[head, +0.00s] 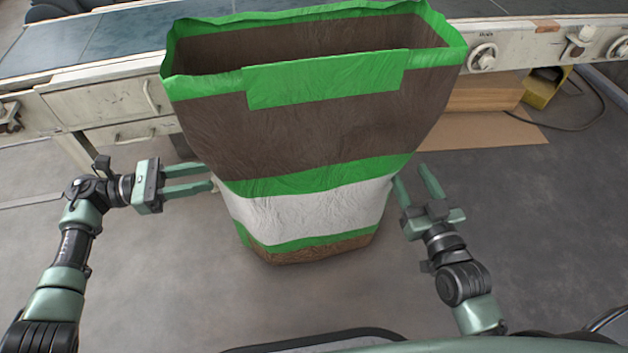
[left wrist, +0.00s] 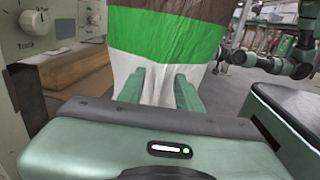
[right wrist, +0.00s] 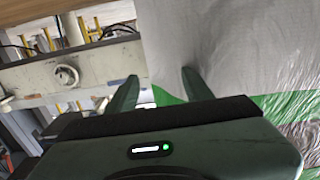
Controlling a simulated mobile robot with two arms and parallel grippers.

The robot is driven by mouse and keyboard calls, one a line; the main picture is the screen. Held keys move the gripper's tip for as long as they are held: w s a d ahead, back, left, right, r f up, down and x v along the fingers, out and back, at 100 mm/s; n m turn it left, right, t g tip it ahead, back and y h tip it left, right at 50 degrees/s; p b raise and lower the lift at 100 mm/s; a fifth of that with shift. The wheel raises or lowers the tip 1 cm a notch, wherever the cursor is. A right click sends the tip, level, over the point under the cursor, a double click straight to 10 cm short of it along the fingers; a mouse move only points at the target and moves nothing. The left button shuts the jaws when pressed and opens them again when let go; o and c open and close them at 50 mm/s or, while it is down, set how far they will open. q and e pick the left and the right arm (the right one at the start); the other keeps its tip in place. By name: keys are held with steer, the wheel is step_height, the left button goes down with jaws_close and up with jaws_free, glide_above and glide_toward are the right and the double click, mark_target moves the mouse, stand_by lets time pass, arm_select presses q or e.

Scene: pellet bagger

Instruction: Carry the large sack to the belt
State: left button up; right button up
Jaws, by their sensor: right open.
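The large sack (head: 300,128) is brown with green and white bands and stands upright with its top open, in front of the belt (head: 90,42). Its base seems to be on the grey floor. My left gripper (head: 208,178) is open at the sack's left side, its fingertips close to the white band; I cannot tell if they touch. My right gripper (head: 414,177) is open at the right side, one finger overlapping the sack's edge in the head view. The sack also fills the middle of the left wrist view (left wrist: 165,38) and the right part of the right wrist view (right wrist: 235,45).
The belt's frame has a drawer (head: 105,102) at the left and a knob (head: 483,57) at the right. A flat cardboard sheet (head: 490,133) lies on the floor under the frame at right.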

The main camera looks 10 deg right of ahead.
mark_target(234, 172)
arm_select(q)
steer(key=d, duration=0.7)
steer(key=shift+w, duration=0.2)
arm_select(e)
steer(key=w, duration=0.7)
steer(key=shift+a, duration=0.2)
arm_select(q)
steer(key=c, duration=0.4)
arm_select(e)
steer(key=c, duration=0.4)
arm_select(q)
jaws_close()
arm_select(e)
jaws_close()
arm_select(q)
steer(key=shift+w+r, duration=0.1)
steer(key=shift+r, duration=0.2)
arm_select(e)
steer(key=shift+r, duration=0.3)
